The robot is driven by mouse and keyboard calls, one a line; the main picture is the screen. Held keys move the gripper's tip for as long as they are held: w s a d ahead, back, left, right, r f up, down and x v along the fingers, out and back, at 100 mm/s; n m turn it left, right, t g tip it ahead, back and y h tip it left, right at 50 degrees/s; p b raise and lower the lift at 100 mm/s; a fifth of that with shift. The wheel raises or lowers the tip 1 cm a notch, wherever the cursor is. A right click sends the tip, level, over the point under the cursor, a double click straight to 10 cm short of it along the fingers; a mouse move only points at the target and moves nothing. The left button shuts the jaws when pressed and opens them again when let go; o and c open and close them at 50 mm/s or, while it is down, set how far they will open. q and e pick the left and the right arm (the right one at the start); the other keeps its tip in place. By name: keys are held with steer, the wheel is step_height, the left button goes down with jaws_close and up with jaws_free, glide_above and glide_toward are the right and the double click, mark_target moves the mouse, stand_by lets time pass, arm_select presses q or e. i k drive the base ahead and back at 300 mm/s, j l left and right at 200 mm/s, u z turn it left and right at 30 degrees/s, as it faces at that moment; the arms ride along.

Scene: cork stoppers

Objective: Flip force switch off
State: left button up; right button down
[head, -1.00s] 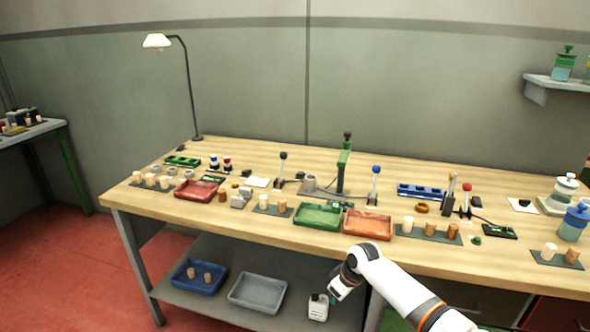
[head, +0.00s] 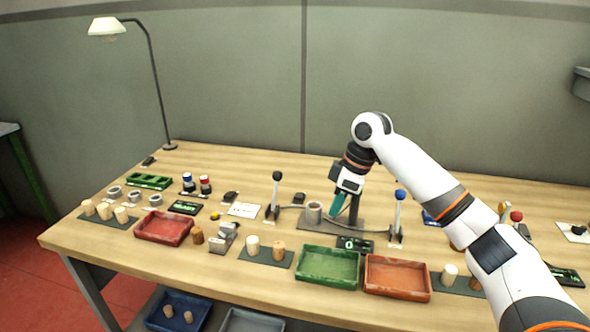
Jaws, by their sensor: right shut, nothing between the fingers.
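My right gripper (head: 338,207) points down at the middle of the bench, in front of the green press stand seen there earlier. It is shut and empty, and the arm and hand hide most of the stand. A black-knobbed lever (head: 276,190) stands upright left of the gripper, and a blue-knobbed lever (head: 399,212) stands upright to its right. A small dark display (head: 355,244) with light digits lies in front of the stand. No label is readable, so I cannot tell which control is the force switch. My left gripper is not in view.
A green tray (head: 328,281) and an orange tray (head: 397,294) lie along the front edge. A red tray (head: 164,242) lies at the left. Cork stoppers (head: 252,244) stand on dark mats.

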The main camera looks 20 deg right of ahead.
mark_target(297, 195)
steer(key=i+l, duration=0.15)
steer(key=i, duration=0.3)
steer(key=i+l, duration=0.2)
steer(key=i, duration=0.25)
